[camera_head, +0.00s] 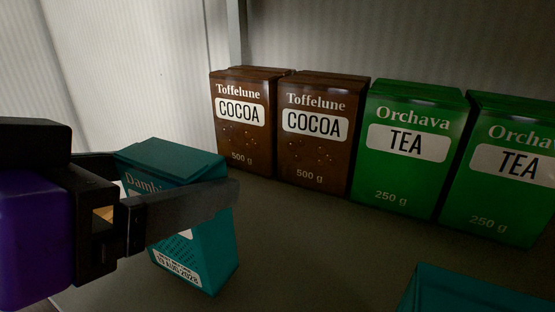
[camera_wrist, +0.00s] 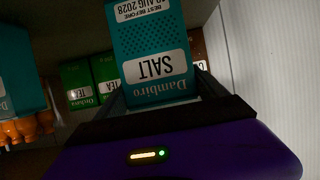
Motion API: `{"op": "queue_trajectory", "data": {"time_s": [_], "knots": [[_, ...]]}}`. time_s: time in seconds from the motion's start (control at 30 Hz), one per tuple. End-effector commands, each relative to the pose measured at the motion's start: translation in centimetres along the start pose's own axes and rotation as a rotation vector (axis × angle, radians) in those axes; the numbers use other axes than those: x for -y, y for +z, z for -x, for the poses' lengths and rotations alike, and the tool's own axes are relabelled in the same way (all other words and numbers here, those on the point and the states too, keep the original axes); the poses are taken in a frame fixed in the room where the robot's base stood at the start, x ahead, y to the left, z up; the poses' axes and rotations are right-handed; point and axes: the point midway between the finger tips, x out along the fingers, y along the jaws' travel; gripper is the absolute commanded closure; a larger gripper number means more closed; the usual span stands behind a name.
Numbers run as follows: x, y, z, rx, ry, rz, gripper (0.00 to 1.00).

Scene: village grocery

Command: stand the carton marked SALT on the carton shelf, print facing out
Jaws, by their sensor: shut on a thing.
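The teal SALT carton (camera_head: 215,245) is at the lower left of the head view. My gripper (camera_head: 188,185) is shut on it, with a dark finger across its upper front hiding much of the print. The carton is roughly upright, its printed face toward the viewer. I cannot tell whether its base touches the carton shelf (camera_head: 310,235). In the wrist view the SALT carton (camera_wrist: 155,45) fills the upper middle, its label upside down in the picture and clearly readable.
Brown COCOA cartons (camera_head: 240,150) and green TEA cartons (camera_head: 405,180) stand along the back. Another teal carton (camera_head: 465,292) shows at the bottom right. A pale side wall (camera_head: 130,75) rises at left. Bare shelf lies between the SALT carton and the other teal one.

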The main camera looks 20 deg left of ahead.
Motion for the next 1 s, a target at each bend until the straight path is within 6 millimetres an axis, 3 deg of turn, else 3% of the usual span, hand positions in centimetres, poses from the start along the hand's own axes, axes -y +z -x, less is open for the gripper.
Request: {"op": "queue_trajectory", "data": {"time_s": [0.17,0.57,0.6,0.63,0.67,1.0], "knots": [[0.0,1.7,-0.7,-0.002,-0.002,0.001,0.73],[0.0,2.2,-0.9,-0.002,-0.001,0.000,0.73],[0.0,2.1,-0.9,0.000,-0.001,0.000,0.11],[0.0,2.1,-0.9,0.000,-0.001,0.000,0.05],[0.0,2.1,-0.9,0.000,-0.001,0.000,0.00],[0.1,1.8,-0.5,-0.001,-0.002,0.000,0.00]]}}
